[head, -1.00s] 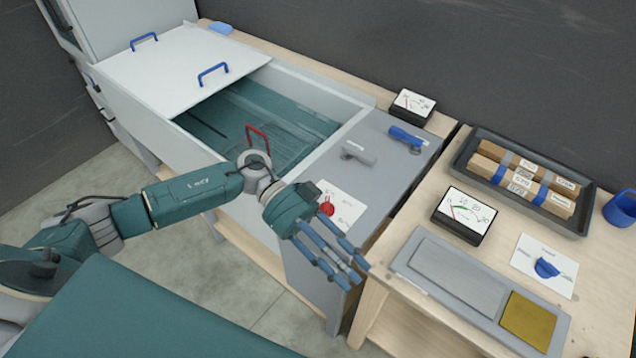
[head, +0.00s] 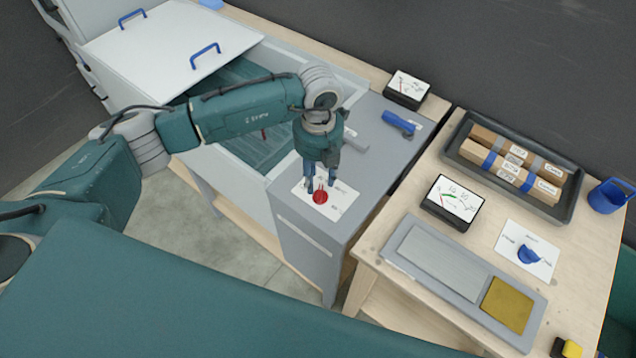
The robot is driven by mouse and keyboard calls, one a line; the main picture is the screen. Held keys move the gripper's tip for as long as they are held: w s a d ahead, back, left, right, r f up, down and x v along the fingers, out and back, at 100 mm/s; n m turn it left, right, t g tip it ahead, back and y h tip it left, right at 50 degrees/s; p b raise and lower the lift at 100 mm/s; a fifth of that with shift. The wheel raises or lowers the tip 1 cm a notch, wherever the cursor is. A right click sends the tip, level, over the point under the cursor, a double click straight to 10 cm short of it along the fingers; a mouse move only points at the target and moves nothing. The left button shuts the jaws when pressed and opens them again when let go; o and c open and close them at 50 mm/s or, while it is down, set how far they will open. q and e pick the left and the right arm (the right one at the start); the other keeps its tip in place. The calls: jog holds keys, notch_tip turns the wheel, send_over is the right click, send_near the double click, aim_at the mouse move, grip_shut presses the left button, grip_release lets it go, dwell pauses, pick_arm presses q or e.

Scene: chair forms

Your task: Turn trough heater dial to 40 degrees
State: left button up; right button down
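The red heater dial (head: 320,197) sits on a white printed card (head: 338,205) on top of the grey cabinet beside the trough. My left gripper (head: 320,188) points down right at the dial, with its fingers spread and slightly apart around or just behind it. Whether the fingers touch the dial cannot be told. The printing on the card is too small to read, so the dial's setting is unclear. The trough (head: 255,150) is partly covered by a white lid (head: 165,50) and partly hidden by my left arm. My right gripper is not in view.
A grey lever (head: 355,146) and a blue lever (head: 399,122) lie on the cabinet top, with a gauge (head: 407,88) behind.

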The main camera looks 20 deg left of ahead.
aim_at(318, 191)
pick_arm(q)
jog(key=shift+f+p, duration=0.6)
jog(key=shift+f, duration=2)
grip_shut()
